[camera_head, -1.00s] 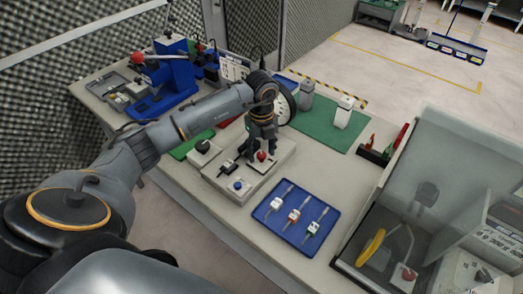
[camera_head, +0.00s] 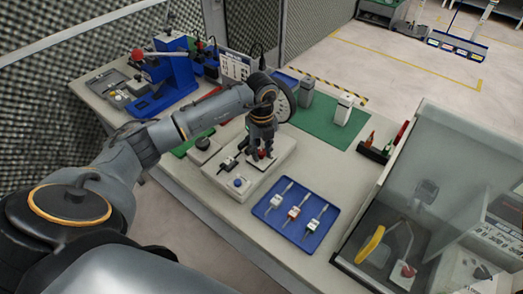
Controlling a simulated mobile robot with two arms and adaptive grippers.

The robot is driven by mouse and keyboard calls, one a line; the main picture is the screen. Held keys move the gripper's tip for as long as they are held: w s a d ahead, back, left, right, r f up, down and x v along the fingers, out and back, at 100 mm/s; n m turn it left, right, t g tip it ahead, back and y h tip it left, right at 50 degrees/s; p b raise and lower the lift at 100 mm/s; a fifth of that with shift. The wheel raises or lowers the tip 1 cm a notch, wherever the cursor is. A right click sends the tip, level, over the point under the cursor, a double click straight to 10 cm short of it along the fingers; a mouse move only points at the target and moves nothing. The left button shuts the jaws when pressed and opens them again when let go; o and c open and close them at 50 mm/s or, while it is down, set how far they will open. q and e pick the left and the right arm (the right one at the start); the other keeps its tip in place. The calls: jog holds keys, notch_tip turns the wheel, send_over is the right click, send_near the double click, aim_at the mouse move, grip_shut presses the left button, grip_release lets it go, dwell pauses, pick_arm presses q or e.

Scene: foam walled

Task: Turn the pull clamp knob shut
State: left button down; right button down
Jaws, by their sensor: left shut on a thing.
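A grey control panel (camera_head: 262,181) on the workbench carries several knobs. My left gripper (camera_head: 262,156) points down over its back right part, with its fingers around a small red knob (camera_head: 263,153). It is shut on that knob, which the fingers mostly hide. A blue knob (camera_head: 238,183) sits at the panel's front, and a black lever-like knob (camera_head: 228,163) is left of my gripper. I cannot read any label that tells which is the pull clamp knob. My right gripper is not in view.
A black round knob (camera_head: 202,144) stands left of the panel. A blue tray (camera_head: 271,212) with several tools lies to the right. A blue press (camera_head: 176,82) stands at the back left, and a clear-walled enclosure (camera_head: 440,170) at the right. The green mat (camera_head: 318,122) lies behind.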

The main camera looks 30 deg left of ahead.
pick_arm(q)
jog(key=m+b, duration=0.2)
jog(key=m, duration=0.2)
jog(key=shift+f+b, duration=0.15)
jog(key=shift+b, duration=0.25)
jog(key=m+b, duration=0.3)
jog(key=m, duration=0.2)
jog(key=m+b, duration=0.3)
jog(key=m, duration=0.1)
jog(key=shift+m, duration=0.4)
jog(key=shift+m+b, duration=0.8)
jog(key=shift+m, duration=1.1)
jog(key=c, duration=1.1)
grip_release()
jog(key=shift+o, duration=0.2)
jog(key=shift+r, duration=0.2)
